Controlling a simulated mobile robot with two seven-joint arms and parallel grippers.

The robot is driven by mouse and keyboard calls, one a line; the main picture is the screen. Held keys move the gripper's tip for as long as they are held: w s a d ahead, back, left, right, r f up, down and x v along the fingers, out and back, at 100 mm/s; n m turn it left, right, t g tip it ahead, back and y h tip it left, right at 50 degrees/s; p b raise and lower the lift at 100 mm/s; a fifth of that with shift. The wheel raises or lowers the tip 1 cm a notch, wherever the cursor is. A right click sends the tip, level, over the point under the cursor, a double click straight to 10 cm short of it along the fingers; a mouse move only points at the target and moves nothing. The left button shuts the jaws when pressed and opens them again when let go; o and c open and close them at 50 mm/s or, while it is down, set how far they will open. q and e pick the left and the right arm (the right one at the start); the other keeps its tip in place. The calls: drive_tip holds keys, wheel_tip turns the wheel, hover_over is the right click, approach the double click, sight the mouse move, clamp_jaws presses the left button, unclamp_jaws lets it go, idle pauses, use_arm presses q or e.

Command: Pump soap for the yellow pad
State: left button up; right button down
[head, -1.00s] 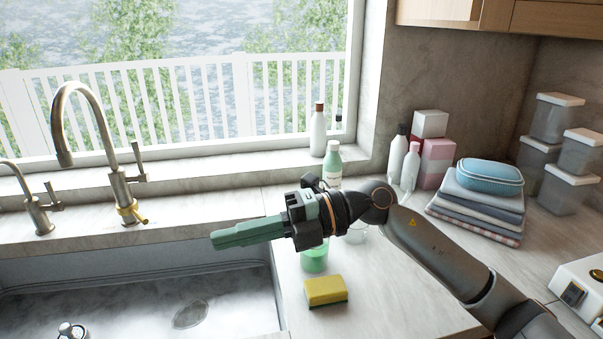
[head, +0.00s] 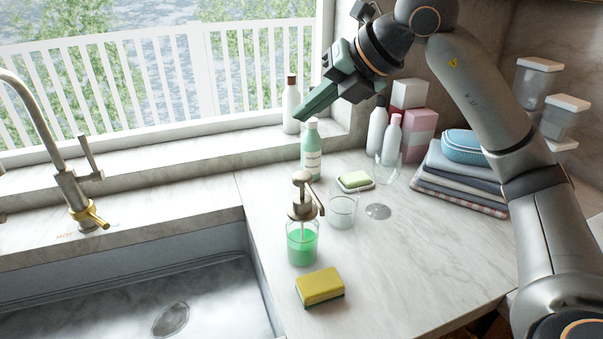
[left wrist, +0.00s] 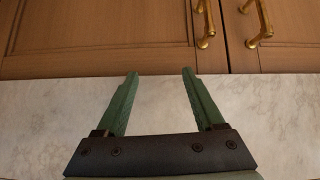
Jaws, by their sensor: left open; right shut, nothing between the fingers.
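The soap pump (head: 303,240) is a clear bottle with green soap and a bronze pump head. It stands upright on the counter right of the sink. The yellow pad (head: 320,286), with a dark green underside, lies on the counter just in front of it, apart from the bottle. My right gripper (head: 298,118) is shut and empty, raised above and behind the pump, near the bottles by the window. My left gripper (left wrist: 160,78) is open and empty in the left wrist view, over a pale marble surface facing wooden cupboard doors. It is not in the head view.
A glass (head: 342,212), a soap dish with a green bar (head: 355,180) and a green bottle (head: 312,152) stand behind the pump. Folded cloths (head: 462,178) lie at the right. The sink (head: 215,300) is at the left. The counter's front right is clear.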

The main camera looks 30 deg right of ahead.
drive_tip(key=f+b, duration=0.2)
drive_tip(key=b, duration=0.5)
hover_over(307, 178)
wheel_tip(307, 178, down, 5)
drive_tip(key=shift+f, duration=0.1)
drive_tip(key=shift+f+b, duration=0.65)
drive_tip(key=shift+f, duration=0.2)
idle(0.9)
drive_tip(key=shift+f, duration=0.4)
